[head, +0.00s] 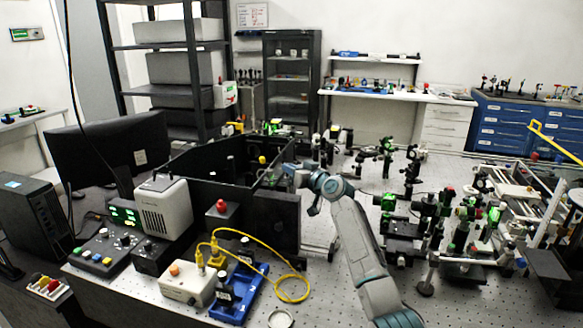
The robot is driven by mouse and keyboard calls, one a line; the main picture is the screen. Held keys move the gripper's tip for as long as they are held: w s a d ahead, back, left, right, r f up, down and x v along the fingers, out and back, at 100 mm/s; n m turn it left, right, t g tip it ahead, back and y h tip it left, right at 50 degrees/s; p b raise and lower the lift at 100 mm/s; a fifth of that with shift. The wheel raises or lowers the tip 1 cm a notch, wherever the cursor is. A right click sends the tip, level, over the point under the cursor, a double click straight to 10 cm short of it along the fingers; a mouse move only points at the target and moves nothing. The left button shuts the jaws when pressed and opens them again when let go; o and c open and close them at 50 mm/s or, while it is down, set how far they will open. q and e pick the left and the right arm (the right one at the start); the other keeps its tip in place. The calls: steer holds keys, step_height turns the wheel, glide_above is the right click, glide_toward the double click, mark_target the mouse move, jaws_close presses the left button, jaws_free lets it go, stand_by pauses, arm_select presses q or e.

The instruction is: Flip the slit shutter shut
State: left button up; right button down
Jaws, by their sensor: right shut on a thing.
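My right arm comes in from the lower middle, and its gripper (291,169) is at the right end of the black open-topped enclosure (276,222), close to the top of its wall. The gripper is shut on a small part there, which seems to be the slit shutter; the fingers and wrist largely hide it, and its angle cannot be told. My left gripper is not in view.
A grey boxy unit (165,208), a control box with buttons (103,250) and a beige box with a yellow cable (188,284) stand left of the arm. Optics mounts (404,228) crowd the right side. Perforated bench top (345,290) shows bare around my arm.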

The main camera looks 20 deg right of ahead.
steer(key=shift+w+r+m+p, duration=0.15)
steer(key=shift+r+m+p, duration=0.05)
steer(key=shift+m+p, duration=0.15)
steer(key=shift+f+m+g, duration=0.2)
steer(key=shift+m+g, duration=0.05)
steer(key=shift+g, duration=0.15)
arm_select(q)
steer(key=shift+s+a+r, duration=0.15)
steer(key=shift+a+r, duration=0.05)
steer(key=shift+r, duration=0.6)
arm_select(e)
steer(key=c, duration=1.6)
jaws_free()
steer(key=shift+f, duration=0.1)
steer(key=shift+c, duration=0.2)
steer(key=shift+o, duration=0.8)
steer(key=shift+w, duration=0.2)
